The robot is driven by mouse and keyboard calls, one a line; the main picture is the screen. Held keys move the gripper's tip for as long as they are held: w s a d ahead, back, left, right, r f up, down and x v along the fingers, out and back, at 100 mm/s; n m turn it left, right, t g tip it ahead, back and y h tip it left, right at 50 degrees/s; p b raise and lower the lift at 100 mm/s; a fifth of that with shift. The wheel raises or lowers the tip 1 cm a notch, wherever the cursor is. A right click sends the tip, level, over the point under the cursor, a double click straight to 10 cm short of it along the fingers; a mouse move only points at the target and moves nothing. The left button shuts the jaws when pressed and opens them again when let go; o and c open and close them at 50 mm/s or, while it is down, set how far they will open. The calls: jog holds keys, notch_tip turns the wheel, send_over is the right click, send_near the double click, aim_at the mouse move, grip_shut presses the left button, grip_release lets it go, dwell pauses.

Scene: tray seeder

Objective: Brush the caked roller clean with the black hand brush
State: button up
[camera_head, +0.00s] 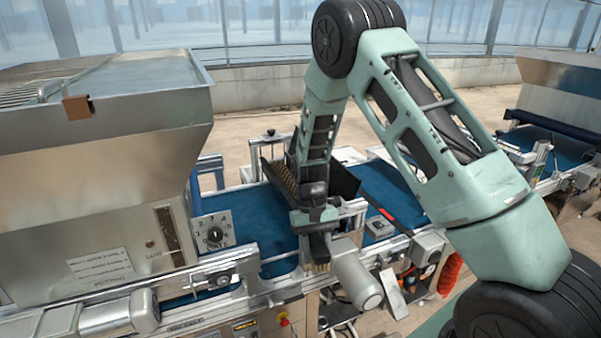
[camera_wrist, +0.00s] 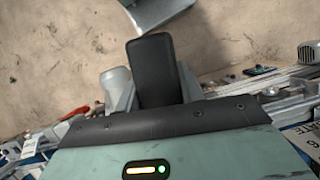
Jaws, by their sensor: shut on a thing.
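My gripper (camera_head: 317,226) is shut on the black hand brush (camera_head: 319,244), above the front rail of the seeder line in the head view. The brush's tan bristles point downward near a grey motor housing. In the wrist view the black brush handle (camera_wrist: 152,70) stands between the grey fingers. A brown, ribbed roller (camera_head: 281,178), which looks like the caked one, lies between dark side plates behind and left of my gripper. My arm hides part of it. The brush appears apart from the roller. The roller cannot be made out in the wrist view.
A large metal hopper (camera_head: 100,170) stands at left, with a numbered dial plate (camera_head: 213,231) beside the blue belt (camera_head: 262,215). The motor housing (camera_head: 357,280) juts out at the front. A red-tipped rod and a grey switch box (camera_head: 426,247) lie to the right.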

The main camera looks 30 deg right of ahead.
jog(key=w+d+m+t, duration=0.1)
jog(key=d+m+t, duration=0.3)
jog(key=d+m, duration=0.8)
jog(key=w+d+m+t+y, duration=0.1)
jog(key=d+m+t, duration=0.3)
jog(key=d+m, duration=0.8)
jog(key=shift+w+d+r+m, duration=0.4)
jog(key=shift+w+m, duration=0.1)
jog(key=shift+m, duration=0.7)
